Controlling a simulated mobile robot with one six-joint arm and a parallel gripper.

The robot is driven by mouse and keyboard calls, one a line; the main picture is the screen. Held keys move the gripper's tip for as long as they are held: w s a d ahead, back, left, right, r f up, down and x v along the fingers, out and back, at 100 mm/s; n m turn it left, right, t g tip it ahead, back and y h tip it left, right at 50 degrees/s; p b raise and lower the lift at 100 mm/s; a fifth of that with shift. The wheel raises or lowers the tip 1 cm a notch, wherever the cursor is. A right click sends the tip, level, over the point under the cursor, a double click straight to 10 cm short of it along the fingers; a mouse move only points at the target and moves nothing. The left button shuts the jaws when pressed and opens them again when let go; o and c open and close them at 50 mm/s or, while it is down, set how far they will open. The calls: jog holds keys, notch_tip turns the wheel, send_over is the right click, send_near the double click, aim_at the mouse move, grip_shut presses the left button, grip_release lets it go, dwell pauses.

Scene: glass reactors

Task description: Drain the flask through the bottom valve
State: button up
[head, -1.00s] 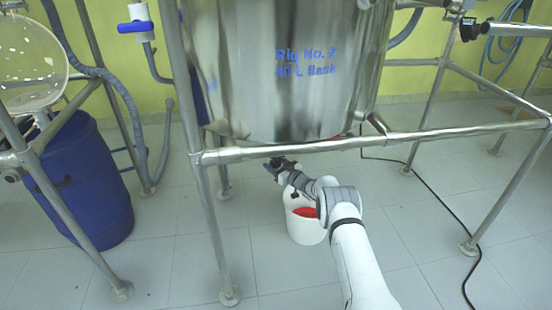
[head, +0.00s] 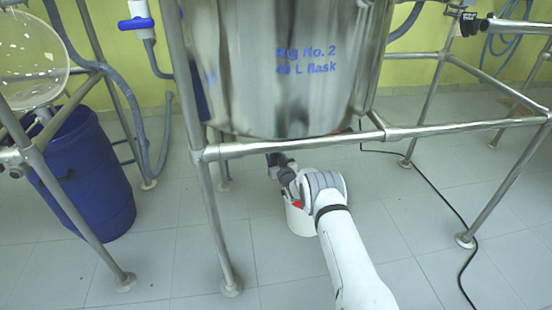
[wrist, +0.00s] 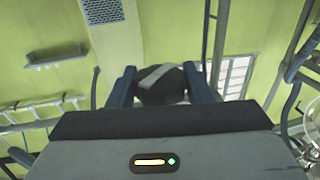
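The steel flask vessel (head: 285,90), marked "Rig No. 2", hangs in a tube frame. My gripper (head: 274,160) is under the vessel's bottom edge, behind the front rail, and shows only in part in the head view. In the wrist view, my gripper's two blue-grey fingers (wrist: 160,88) stand apart on either side of a dark rounded thing (wrist: 172,92) with a pale stripe. It may be the bottom valve's handle. I cannot tell whether the fingers press on it. The valve's outlet is hidden in the head view.
The frame's front rail (head: 260,148) and front leg (head: 217,230) lie close to my arm. A blue drum (head: 90,185) stands at the left beneath a glass vessel (head: 30,60). A black cable (head: 440,195) runs over the floor at the right.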

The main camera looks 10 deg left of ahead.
jog(key=c, duration=0.4)
jog(key=shift+d+f+n+g+y+b, duration=0.1)
jog(key=shift+f+n+g+y+b, duration=0.1)
jog(key=shift+n+g+y+b, duration=0.55)
jog(key=n+g+y+b, duration=0.1)
jog(key=y+b, duration=0.1)
jog(key=b, duration=0.2)
jog(key=shift+n+y, duration=0.25)
jog(key=shift+n, duration=0.1)
jog(key=n+g+y+b, duration=0.3)
jog(key=g+b, duration=0.1)
jog(key=b, duration=0.3)
jog(key=shift+n+g+y, duration=0.3)
jog(key=shift+n+g, duration=0.05)
jog(key=shift+n, duration=0.05)
jog(key=shift+r+n+g+y, duration=0.3)
jog(key=shift+n+g, duration=0.1)
jog(key=shift+g, duration=0.6)
jog(key=shift+n, duration=0.3)
